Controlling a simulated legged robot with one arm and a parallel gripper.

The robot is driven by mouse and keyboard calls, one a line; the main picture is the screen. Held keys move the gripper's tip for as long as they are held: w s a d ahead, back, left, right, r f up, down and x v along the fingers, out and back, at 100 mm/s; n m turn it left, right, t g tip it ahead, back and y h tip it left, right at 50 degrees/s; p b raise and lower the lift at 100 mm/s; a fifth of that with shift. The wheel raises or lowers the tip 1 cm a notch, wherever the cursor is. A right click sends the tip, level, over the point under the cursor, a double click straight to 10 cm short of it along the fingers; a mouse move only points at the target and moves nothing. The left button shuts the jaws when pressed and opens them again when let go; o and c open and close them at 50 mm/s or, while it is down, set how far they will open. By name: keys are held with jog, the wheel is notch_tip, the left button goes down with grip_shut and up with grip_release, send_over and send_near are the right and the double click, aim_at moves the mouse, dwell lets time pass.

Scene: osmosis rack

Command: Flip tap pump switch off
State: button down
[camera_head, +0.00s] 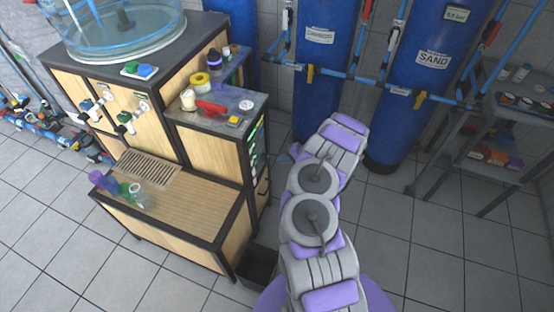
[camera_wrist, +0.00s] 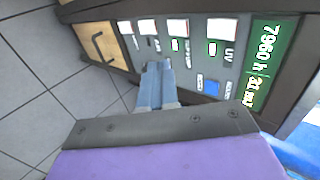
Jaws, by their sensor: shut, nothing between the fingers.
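The switch panel (camera_wrist: 192,60) fills the upper part of the wrist view. It has several white and blue switches with small labels and a green display (camera_wrist: 270,65). I cannot read which label is the tap pump's. My gripper (camera_wrist: 160,68) is shut and empty, its tips in front of the panel beside the row of small labels. I cannot tell whether they touch it.
The wooden cabinet (camera_head: 210,146) carries bottles, a red tool and a yellow roll on top. Blue tanks (camera_head: 325,70) and pipes stand behind my arm. A metal shelf (camera_head: 500,125) is at the right. A dark bin (camera_head: 258,266) sits by the cabinet's foot. Tiled floor is free at lower right.

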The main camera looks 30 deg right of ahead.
aim_at(253, 158)
jog(key=w+a+f+b, duration=0.1)
jog(key=w+a, duration=0.1)
jog(key=w+a+f, duration=0.2)
jog(key=w, duration=0.1)
jog(key=w+a+f+b, duration=0.1)
jog(key=w+a, duration=0.1)
jog(key=w, duration=0.1)
jog(key=shift+a+f+b, duration=0.25)
jog(key=shift+f+b, duration=0.05)
jog(key=shift+b, duration=0.05)
jog(key=shift+a, duration=0.1)
jog(key=shift+w+a+r, duration=0.15)
jog(key=shift+w+a, duration=0.05)
jog(key=shift+w, duration=0.05)
jog(key=shift+r, duration=0.1)
jog(key=shift+r+p, duration=0.3)
jog(key=shift+r, duration=0.35)
